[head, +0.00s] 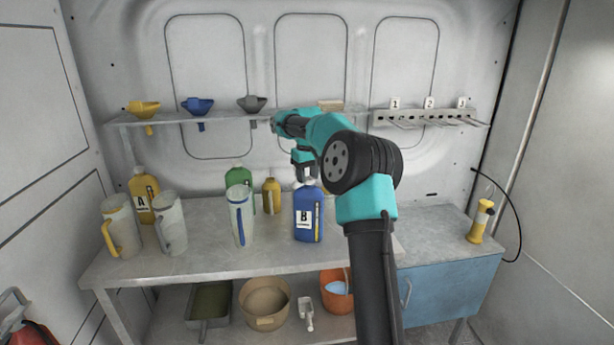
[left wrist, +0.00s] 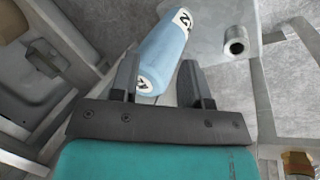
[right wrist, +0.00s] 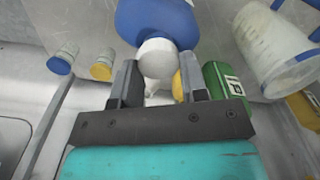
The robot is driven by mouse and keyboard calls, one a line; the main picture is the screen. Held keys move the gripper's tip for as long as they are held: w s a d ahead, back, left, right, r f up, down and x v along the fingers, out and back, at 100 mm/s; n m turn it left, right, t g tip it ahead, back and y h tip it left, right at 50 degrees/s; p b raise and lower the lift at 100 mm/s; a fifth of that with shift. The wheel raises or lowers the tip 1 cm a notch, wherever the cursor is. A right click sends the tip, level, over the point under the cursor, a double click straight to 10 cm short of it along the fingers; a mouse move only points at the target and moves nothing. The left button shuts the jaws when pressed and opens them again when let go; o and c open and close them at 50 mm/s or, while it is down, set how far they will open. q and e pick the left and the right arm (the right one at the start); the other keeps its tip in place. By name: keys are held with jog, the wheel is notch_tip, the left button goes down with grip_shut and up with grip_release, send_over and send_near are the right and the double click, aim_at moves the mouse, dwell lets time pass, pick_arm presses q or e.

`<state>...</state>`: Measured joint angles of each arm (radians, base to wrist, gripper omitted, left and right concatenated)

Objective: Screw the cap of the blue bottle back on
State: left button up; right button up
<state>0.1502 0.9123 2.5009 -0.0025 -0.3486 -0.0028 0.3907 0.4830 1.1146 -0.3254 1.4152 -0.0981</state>
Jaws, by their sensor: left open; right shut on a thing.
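The blue bottle (head: 303,203), labelled B, stands upright on the bench. Its shoulder (right wrist: 155,18) also shows in the right wrist view. My right gripper (head: 306,176) points down directly over the bottle's top. In the right wrist view, my right gripper (right wrist: 158,82) is shut on the white cap (right wrist: 158,58), which lines up with the bottle's top. Whether the cap's thread is seated cannot be seen. My left gripper (left wrist: 160,75) is open and empty, with a light blue cylinder (left wrist: 168,45) beyond its fingers; it does not show in the head view.
A clear jug (head: 240,215) stands left of the blue bottle, with a green bottle (head: 237,180) and small yellow bottle (head: 271,196) behind. Yellow bottle A (head: 143,193) and two more jugs stand farther left. Funnels hang in the shelf (head: 180,115) above. The bench's right part is fairly clear.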

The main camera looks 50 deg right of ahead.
jog(key=shift+d+m, duration=0.1)
jog(key=shift+m, duration=1)
jog(key=m, duration=0.4)
jog(key=shift+s+d, duration=0.1)
jog(key=shift+m, duration=0.6)
jog(key=m, duration=0.4)
jog(key=shift+s+d, duration=0.1)
jog(key=shift+s, duration=0.1)
jog(key=shift+m, duration=0.5)
